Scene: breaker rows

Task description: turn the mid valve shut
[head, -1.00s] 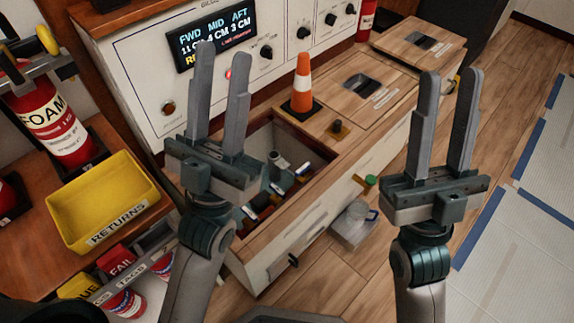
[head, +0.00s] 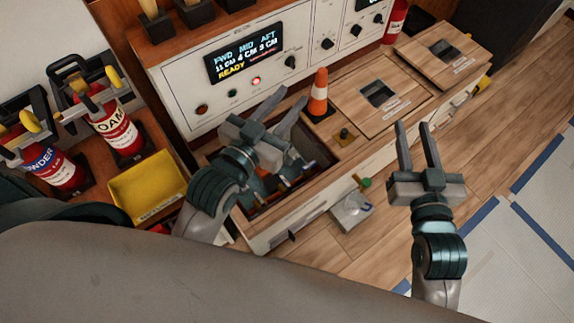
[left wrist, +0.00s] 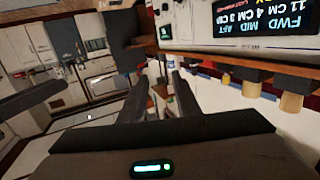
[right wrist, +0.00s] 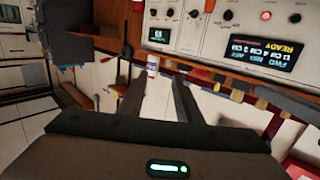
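An open bay (head: 322,151) in the wooden bench holds grey fittings and orange and dark parts (head: 262,186). My left gripper and forearm hide much of it, and I cannot tell which part is the mid valve. My left gripper (head: 290,97) is over the bay, open and empty, its fingers pointing up toward the panel. My right gripper (head: 412,126) is open and empty, to the right of the bay, in front of the bench. The panel display (head: 244,60) reads FWD 11 CM, MID 4 CM, AFT 3 CM and READY.
Closed hatches (head: 350,95) lie to the right. A yellow bin (head: 148,187) and extinguishers (head: 112,125) are at left.

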